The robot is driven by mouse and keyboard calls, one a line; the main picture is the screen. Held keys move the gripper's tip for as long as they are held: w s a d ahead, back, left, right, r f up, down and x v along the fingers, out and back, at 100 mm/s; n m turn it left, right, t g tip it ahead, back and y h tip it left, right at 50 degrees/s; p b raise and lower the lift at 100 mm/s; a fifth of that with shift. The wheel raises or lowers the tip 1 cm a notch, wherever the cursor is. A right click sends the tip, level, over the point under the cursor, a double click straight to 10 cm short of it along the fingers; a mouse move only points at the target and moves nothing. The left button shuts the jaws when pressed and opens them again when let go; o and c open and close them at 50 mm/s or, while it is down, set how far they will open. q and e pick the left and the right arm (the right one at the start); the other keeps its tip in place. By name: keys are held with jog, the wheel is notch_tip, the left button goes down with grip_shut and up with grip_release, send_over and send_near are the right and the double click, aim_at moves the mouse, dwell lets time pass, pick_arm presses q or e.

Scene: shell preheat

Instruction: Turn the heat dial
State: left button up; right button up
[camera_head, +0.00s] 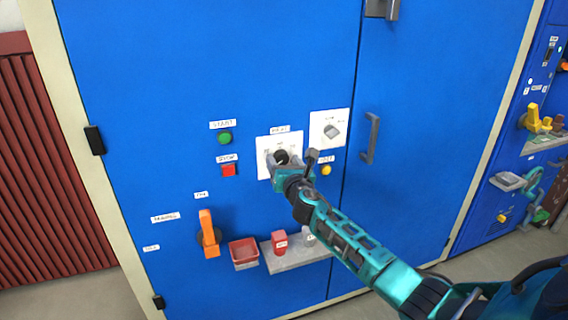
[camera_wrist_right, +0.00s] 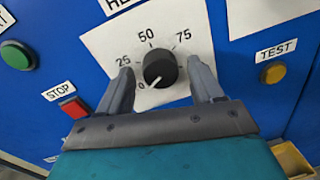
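The heat dial (camera_wrist_right: 160,68) is a black round knob on a white plate (camera_wrist_right: 105,42) marked 25, 50 and 75. Its white pointer line points to the lower left, below the 25 mark. In the head view the dial (camera_head: 282,157) is partly hidden by my right gripper (camera_head: 283,160). In the right wrist view the right gripper's (camera_wrist_right: 160,88) two fingers are spread, one on each side of the dial, with gaps between them and the knob. Nothing is held. My left gripper is not in view.
A green START button (camera_head: 224,138), a red STOP button (camera_head: 228,170) and a yellow TEST button (camera_head: 326,170) surround the dial. A grey selector (camera_head: 331,131) sits at upper right. Below are an orange lever (camera_head: 208,234), a red tray (camera_head: 243,251) and a grey shelf (camera_head: 297,257).

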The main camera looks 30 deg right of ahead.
jog(key=c, duration=1)
jog(key=shift+o, duration=0.2)
jog(key=shift+m, duration=0.4)
jog(key=m, duration=0.3)
jog(key=shift+m+p, duration=0.3)
jog(key=shift+p, duration=0.05)
jog(key=m, duration=0.5)
jog(key=shift+r+p, duration=0.1)
jog(key=shift+p, duration=0.3)
jog(key=m, duration=0.3)
jog(key=shift+m+g+y+p, duration=0.3)
jog(key=shift+m+y, duration=0.1)
jog(key=m, duration=0.3)
jog(key=shift+d+p, duration=0.1)
jog(key=shift+p, duration=0.3)
jog(key=m+p, duration=0.1)
jog(key=m, duration=0.5)
jog(key=shift+y, duration=0.4)
jog(key=shift+m, duration=0.3)
